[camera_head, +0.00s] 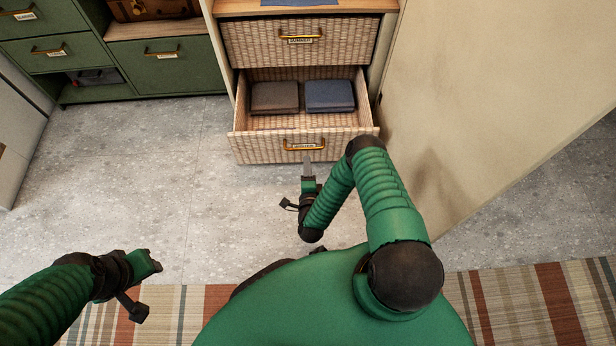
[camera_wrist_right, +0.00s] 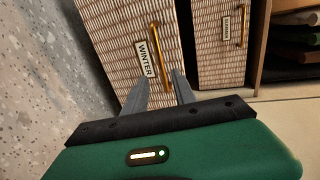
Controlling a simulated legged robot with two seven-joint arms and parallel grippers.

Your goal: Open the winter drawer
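The winter drawer (camera_head: 255,148) is the lower woven drawer of the wooden cabinet, and it stands pulled well out. Its brass handle (camera_head: 303,147) and label are on the front; the wrist view shows the label reading WINTER (camera_wrist_right: 147,60) beside the handle (camera_wrist_right: 157,45). My right gripper (camera_head: 308,160) is just in front of the handle. In the right wrist view its fingers (camera_wrist_right: 160,80) are apart, with one end of the handle appearing between the tips; I cannot tell whether they touch it. My left gripper (camera_head: 152,262) is low at the left, away from the cabinet; its fingers are unclear.
Inside the drawer lie a brown folded cloth (camera_head: 275,97) and a blue folded cloth (camera_head: 330,95). The upper woven drawer (camera_head: 258,45) is shut. Green drawers (camera_head: 165,68) stand at the left, a beige panel (camera_head: 470,120) at the right. The grey floor (camera_head: 150,180) is clear.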

